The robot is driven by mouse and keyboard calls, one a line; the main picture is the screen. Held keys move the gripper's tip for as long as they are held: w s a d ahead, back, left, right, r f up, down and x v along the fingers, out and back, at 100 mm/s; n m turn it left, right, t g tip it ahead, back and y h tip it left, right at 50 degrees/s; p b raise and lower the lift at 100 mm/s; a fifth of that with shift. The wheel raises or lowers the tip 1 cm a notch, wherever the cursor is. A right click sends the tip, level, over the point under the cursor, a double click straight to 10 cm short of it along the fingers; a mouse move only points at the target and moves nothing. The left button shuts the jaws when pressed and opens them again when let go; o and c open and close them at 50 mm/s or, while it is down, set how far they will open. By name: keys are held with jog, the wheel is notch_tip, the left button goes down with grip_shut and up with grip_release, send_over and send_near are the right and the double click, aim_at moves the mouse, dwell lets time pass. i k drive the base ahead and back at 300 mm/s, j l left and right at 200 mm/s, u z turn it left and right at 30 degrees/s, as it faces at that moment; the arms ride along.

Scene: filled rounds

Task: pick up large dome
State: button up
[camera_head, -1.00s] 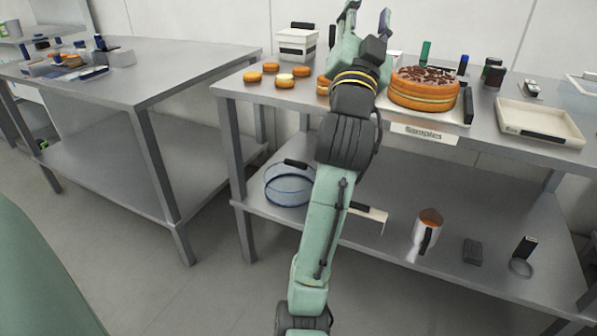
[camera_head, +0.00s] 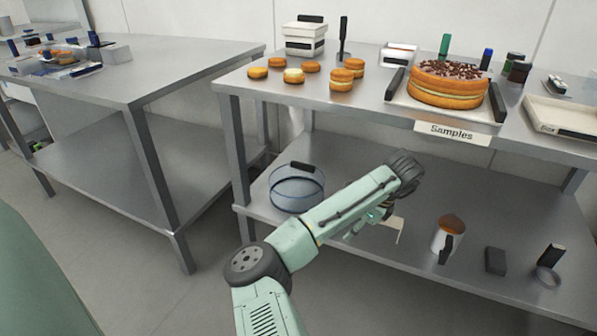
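The large dome (camera_head: 297,194) is a clear, bluish, round cover with a black handle on top. It sits on the lower shelf of the right table, near that shelf's left end. My gripper (camera_head: 362,226) is low in front of the lower shelf, to the right of the dome and apart from it in the picture. My arm hides much of the gripper, so its opening and the gap between its fingers do not show clearly. I see nothing held in it.
On the lower shelf, a white item (camera_head: 388,232) lies partly behind my gripper, with a mug (camera_head: 447,236) and a dark block (camera_head: 495,261) farther right. Above, the tabletop holds a layered cake (camera_head: 448,86) on a tray and several small buns (camera_head: 293,76).

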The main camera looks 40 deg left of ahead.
aim_at(296, 188)
jog(key=i+j, duration=0.9)
jog(key=j, duration=0.1)
